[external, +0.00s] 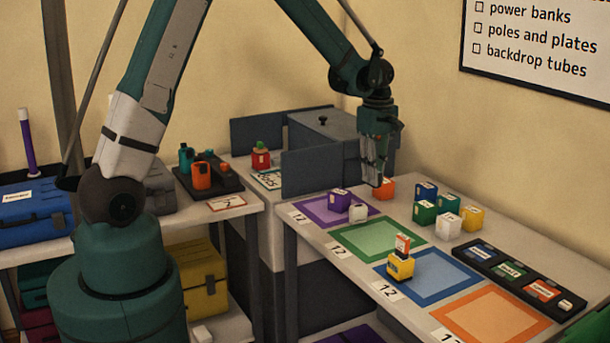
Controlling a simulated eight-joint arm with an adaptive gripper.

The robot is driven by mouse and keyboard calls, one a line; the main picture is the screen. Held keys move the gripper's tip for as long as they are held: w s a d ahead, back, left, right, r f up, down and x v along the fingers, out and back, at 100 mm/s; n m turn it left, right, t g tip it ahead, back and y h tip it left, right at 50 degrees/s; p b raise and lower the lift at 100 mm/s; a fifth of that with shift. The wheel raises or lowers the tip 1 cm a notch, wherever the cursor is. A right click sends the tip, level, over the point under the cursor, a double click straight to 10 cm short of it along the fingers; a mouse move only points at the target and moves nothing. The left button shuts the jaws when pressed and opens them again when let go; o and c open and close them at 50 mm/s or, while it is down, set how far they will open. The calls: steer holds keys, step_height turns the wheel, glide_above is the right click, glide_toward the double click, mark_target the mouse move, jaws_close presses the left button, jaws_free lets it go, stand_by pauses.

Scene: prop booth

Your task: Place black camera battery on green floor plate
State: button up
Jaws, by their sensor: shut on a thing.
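My gripper (376,182) points down above the back part of the right-hand table, behind the green floor plate. It is shut on a small dark thing, which I take to be the black camera battery; the fingers hide most of it and its outline is hard to make out. The green floor plate (352,237) lies flat on the table between the purple and blue plates. Nothing stands on it. No other black battery stands out on the table.
The purple plate (310,209) bears a purple and a white block. The blue plate (441,287) bears a yellow block (400,268) with an orange-and-white one on top. An orange plate (495,315) is bare. Several coloured blocks and a black tray (473,252) stand along the right.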

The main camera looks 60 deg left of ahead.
steer(key=w+d, duration=0.5)
steer(key=d, duration=0.6)
steer(key=w+d, duration=0.4)
steer(key=d, duration=0.6)
steer(key=m, duration=0.1)
glide_above(509, 270)
steer(key=shift+s+d+r+p, duration=0.1)
steer(key=shift+d+r+p, duration=0.05)
steer(key=shift+r+p, duration=0.3)
steer(key=shift+f, duration=0.1)
steer(key=shift+f, duration=3)
steer(key=shift+f+b, duration=0.4)
steer(key=shift+f, duration=1.5)
steer(key=shift+f, duration=0.2)
steer(key=o, duration=0.9)
